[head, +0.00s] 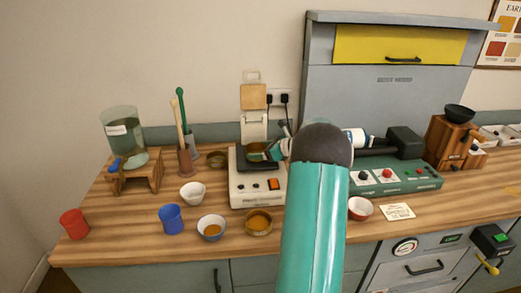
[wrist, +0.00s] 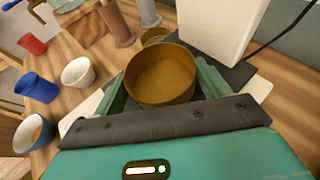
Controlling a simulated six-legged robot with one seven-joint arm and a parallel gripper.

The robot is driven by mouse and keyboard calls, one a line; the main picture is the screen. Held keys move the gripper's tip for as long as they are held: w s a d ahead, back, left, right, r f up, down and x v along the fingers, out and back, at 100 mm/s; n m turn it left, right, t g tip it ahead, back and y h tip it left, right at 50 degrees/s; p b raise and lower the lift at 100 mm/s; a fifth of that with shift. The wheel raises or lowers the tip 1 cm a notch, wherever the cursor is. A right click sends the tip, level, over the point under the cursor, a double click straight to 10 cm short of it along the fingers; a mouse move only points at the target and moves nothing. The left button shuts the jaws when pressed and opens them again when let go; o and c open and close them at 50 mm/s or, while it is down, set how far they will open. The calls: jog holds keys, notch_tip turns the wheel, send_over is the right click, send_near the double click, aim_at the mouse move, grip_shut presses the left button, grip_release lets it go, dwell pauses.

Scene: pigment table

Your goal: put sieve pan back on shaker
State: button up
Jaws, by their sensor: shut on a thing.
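The brass sieve pan (wrist: 160,72) is between the green fingers of my gripper (wrist: 162,88) in the wrist view, and the gripper is shut on it. The pan looks upright, with a brownish-yellow inside. In the head view the pan (head: 256,148) shows small and partly hidden by my gripper (head: 266,152). It is over the dark top plate of the white shaker (head: 250,190), which has an orange switch. I cannot tell whether the pan touches the plate. The shaker body is mostly hidden in the wrist view.
Another brass pan (head: 217,158) stands left of the shaker, and one with orange powder (head: 258,223) stands in front. White bowls (head: 193,192), a blue cup (head: 171,218) and a red cup (head: 74,223) are on the left. A white upright block (wrist: 220,30) stands close behind the held pan.

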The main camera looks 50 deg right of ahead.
jog(key=shift+f, duration=0.1)
jog(key=o, duration=0.8)
jog(key=shift+c, duration=0.2)
jog(key=shift+v, duration=5.55)
jog(key=shift+f, duration=0.1)
